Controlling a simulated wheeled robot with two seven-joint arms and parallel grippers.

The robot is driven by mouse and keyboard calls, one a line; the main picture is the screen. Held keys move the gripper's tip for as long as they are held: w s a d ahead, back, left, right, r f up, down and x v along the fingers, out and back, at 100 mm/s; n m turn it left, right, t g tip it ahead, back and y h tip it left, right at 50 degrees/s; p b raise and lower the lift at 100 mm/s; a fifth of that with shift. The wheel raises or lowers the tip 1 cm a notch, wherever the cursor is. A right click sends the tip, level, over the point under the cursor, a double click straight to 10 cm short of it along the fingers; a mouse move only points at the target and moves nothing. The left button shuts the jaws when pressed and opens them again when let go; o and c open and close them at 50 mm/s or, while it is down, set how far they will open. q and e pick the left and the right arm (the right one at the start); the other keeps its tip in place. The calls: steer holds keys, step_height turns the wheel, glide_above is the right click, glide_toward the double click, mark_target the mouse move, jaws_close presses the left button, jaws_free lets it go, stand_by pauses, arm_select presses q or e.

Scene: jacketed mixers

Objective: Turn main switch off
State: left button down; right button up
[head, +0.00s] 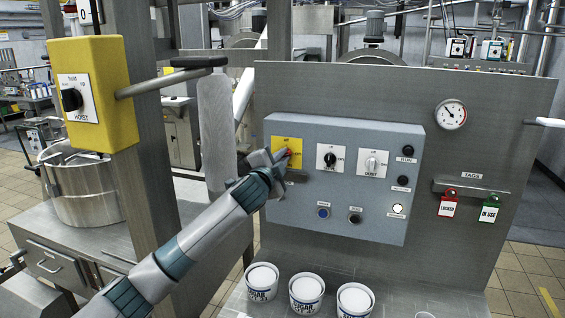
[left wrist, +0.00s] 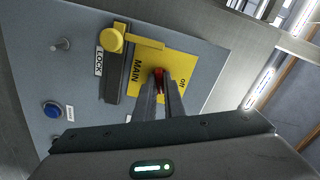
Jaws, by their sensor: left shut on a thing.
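The main switch is a red knob (head: 290,152) on a yellow plate (head: 287,143) at the upper left of the grey-blue control panel (head: 350,212). My left gripper (head: 279,158) reaches it from the lower left and is shut on the knob. In the left wrist view both fingers (left wrist: 161,88) close around the red knob (left wrist: 158,73), on the plate marked MAIN and OFF (left wrist: 174,58). The fingers hide much of the knob, so I cannot tell its exact setting. A yellow-knobbed lock part (left wrist: 111,38) with a LOCK label sits beside the plate. My right gripper is out of view.
Two more rotary switches, one black (head: 329,159) and one white (head: 372,163), sit right of the main switch. A yellow hoist box (head: 105,112) on a post stands at left. Several white sugar tubs (head: 306,290) stand below the panel. Tags (head: 448,206) hang at right.

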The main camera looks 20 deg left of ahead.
arm_select(q)
steer(key=shift+f+n+b, duration=0.15)
steer(key=shift+n+b, duration=1.25)
steer(key=shift+n, duration=5.2)
steer(key=c, duration=1.8)
jaws_free()
steer(key=shift+c, duration=0.2)
steer(key=shift+s, duration=0.15)
